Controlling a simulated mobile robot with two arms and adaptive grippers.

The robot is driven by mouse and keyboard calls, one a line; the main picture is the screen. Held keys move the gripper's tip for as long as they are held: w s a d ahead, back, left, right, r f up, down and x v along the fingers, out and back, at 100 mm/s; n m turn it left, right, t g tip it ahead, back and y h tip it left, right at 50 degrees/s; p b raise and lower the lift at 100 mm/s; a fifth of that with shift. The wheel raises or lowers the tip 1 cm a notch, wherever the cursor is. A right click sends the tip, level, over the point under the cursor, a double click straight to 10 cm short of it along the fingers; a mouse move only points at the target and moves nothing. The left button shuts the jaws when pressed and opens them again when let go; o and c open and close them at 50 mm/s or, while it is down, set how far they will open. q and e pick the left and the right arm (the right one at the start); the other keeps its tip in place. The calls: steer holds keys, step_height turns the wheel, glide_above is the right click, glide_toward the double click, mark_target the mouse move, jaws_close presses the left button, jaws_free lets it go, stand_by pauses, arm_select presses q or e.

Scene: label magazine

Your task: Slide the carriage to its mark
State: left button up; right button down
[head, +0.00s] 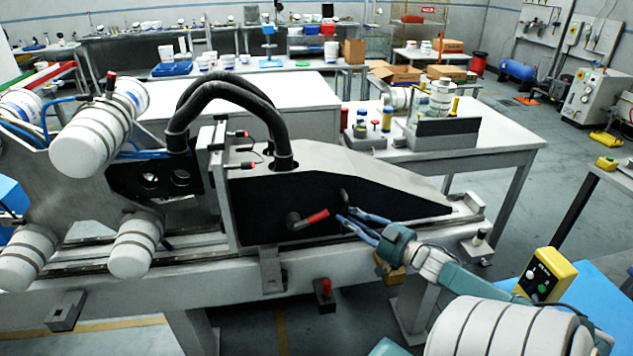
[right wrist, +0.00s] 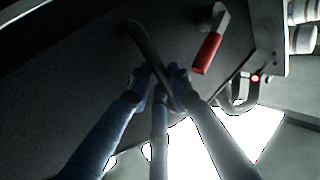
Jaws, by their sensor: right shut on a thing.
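The carriage (head: 390,190) is a large block with a black side panel and a grey sloping top, standing on a rail bed (head: 185,252). A dark bar handle (right wrist: 146,48) sticks out from its side panel. My right gripper (head: 347,217) is at that panel, to the right of a red-gripped lever (head: 316,216). In the right wrist view its fingers (right wrist: 163,78) are shut around the lower part of the bar handle. The red-gripped lever also shows beside the bar there (right wrist: 207,53), apart from my fingers. I cannot make out the mark. My left gripper is not in view.
White banded cylinders (head: 88,148) stand at the left. Thick black hoses (head: 232,82) arch over the carriage. A small post (head: 479,237) stands by the right rail end. A yellow box with buttons (head: 546,274) is at lower right. A table (head: 500,152) stands behind.

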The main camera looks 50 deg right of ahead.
steer(key=b, duration=0.3)
glide_toward(392, 200)
steer(key=shift+h, duration=0.3)
steer(key=w, duration=0.4)
steer(key=shift+w+a+r, duration=0.2)
steer(key=shift+w+r, duration=0.05)
steer(key=shift+r, duration=0.05)
steer(key=shift+s+d+f, duration=0.1)
steer(key=shift+s+d, duration=0.2)
steer(key=shift+d, duration=0.05)
steer(key=shift+w+a, duration=0.3)
steer(key=shift+w, duration=0.1)
steer(key=c, duration=1.8)
jaws_free()
steer(key=shift+w+a, duration=0.15)
steer(key=shift+w, duration=0.1)
steer(key=shift+o, duration=0.9)
steer(key=shift+w, duration=0.35)
steer(key=shift+f, duration=0.15)
steer(key=shift+s+d+f, duration=0.1)
steer(key=shift+s+d, duration=0.1)
steer(key=shift+s, duration=0.1)
